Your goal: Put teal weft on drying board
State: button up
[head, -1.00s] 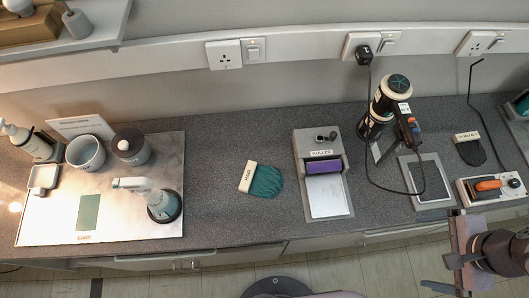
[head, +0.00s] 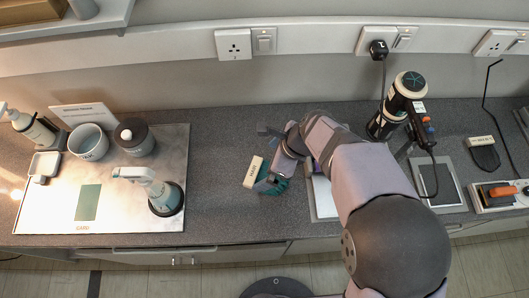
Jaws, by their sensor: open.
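The teal weft (head: 271,185) lies on the dark counter in the middle, with its cream labelled band (head: 254,172) facing left. My gripper (head: 275,160) is open, over or just beside the weft's right part, and hides some of its teal strands. I cannot tell whether the fingers touch it. A flat grey framed board (head: 447,186) lies to the right of my arm. A pale lit board (head: 130,218) with a teal rectangle on it lies at the left. No readable label shows which one is the drying board.
My arm hides most of the roller tray (head: 322,203). A black-and-cream dryer (head: 398,100) with a cable stands behind the framed board. A dark weft (head: 484,156) and a device with an orange part (head: 497,192) are at right. Cups, a bottle and a lamp-like tool (head: 160,193) occupy the left.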

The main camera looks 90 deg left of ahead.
aim_at(258, 172)
jog(key=shift+p+x, duration=0.35)
jog(key=shift+x, duration=0.7)
jog(key=shift+s+f+p, duration=0.1)
jog(key=shift+f+p, duration=0.4)
jog(key=shift+f, duration=0.15)
jog(key=shift+p+x, duration=0.7)
jog(key=shift+x, duration=1.25)
jog(key=shift+d, duration=0.1)
jog(key=c, duration=1.2)
notch_tip(258, 172, up, 10)
jog(key=b, duration=0.2)
jog(key=shift+b, duration=0.3)
